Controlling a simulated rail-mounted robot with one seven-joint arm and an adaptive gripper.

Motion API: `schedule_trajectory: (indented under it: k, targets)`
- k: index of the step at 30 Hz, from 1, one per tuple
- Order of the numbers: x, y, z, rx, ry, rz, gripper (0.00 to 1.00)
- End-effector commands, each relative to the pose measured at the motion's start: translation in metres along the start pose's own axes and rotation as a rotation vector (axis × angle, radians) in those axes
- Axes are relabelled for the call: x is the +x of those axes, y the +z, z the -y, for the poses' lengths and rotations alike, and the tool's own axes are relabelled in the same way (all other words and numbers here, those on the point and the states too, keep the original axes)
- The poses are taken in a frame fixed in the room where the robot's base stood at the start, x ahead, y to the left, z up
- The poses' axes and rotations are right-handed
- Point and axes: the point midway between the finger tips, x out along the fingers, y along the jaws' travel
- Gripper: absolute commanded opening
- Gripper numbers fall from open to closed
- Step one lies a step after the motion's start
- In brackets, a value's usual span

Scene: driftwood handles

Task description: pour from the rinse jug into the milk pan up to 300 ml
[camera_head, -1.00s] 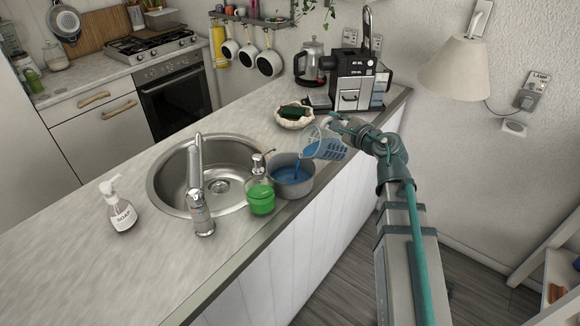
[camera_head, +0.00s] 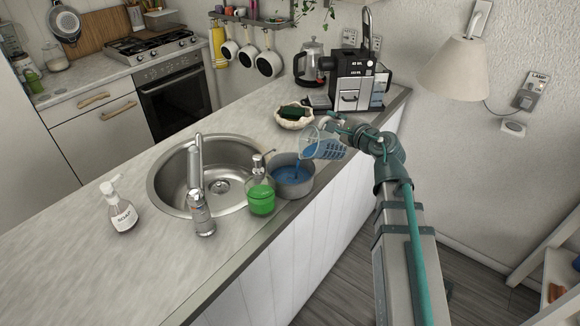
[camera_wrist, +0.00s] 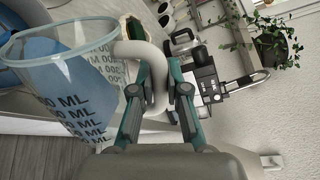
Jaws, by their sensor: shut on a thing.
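The rinse jug (camera_head: 326,146) is clear, with printed ML marks and blue liquid in it. It is tilted to the left over the milk pan (camera_head: 306,187), and a thin blue stream runs from its lip into the pan. The pan is grey and holds blue liquid; its level mark cannot be read. My gripper (camera_wrist: 163,92) is shut on the jug's pale handle (camera_wrist: 157,62) in the wrist view. The jug (camera_wrist: 75,75) fills the left of that view, with blue liquid inside.
A green dispenser bottle (camera_head: 261,198) stands close to the pan's left side. The sink (camera_head: 163,170) and faucet (camera_head: 200,200) lie further left. A bowl with a dark sponge (camera_head: 294,122) sits behind the jug. A coffee machine (camera_head: 352,85) stands at the back.

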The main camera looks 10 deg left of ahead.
Motion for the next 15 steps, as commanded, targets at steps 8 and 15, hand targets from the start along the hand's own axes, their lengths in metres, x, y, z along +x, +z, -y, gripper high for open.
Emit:
schedule_trajectory:
  k: [8, 15]
  targets:
    - [-0.0001, 0.0022, 0.0023, -0.023, -0.001, -0.006, 0.0]
    - [0.0, 0.0036, 0.0033, -0.038, -0.001, -0.009, 0.0]
